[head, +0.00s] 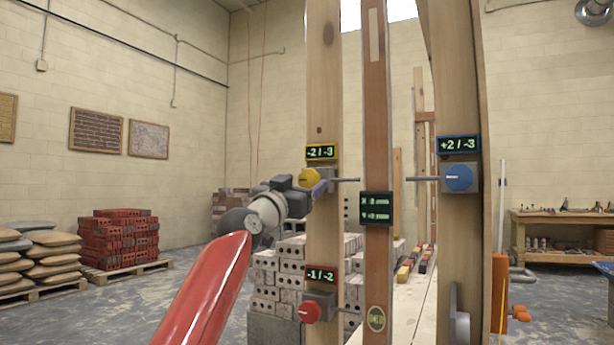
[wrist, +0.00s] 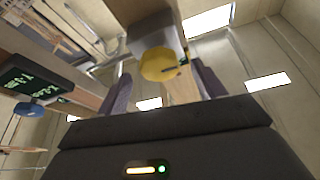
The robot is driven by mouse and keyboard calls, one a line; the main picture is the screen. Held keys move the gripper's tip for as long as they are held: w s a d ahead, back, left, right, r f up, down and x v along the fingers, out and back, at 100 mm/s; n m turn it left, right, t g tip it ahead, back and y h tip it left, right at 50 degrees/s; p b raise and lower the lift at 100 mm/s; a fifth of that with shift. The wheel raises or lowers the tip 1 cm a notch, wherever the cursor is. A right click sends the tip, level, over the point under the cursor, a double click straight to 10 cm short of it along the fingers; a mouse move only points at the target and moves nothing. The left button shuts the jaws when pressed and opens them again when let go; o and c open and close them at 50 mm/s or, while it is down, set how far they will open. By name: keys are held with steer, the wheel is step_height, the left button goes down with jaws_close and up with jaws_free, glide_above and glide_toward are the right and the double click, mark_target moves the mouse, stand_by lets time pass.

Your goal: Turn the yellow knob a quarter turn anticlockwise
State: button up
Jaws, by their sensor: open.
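The yellow knob (head: 309,179) is on a grey box on the left wooden post, under a yellow-framed display (head: 322,152) reading -2 / -3. In the wrist view the yellow knob (wrist: 158,65) shows between my two purple-grey fingers, with a gap seen on each side. The fingers are open. A dark pointer mark on the knob's face points right in the wrist view. I cannot tell whether a finger touches the knob.
A red knob (head: 309,311) sits lower on the same post, and a blue knob (head: 459,178) is on the right post. Thin rods reach inward from the yellow and blue knob boxes. A dark display (head: 376,207) hangs on the middle strip. Bricks (head: 278,272) are stacked behind.

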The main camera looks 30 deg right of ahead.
steer(key=shift+x, duration=1.05)
steer(key=shift+c, duration=0.2)
steer(key=c, duration=1)
steer(key=shift+o, duration=0.2)
steer(key=shift+f+n, duration=0.1)
steer(key=shift+n, duration=0.3)
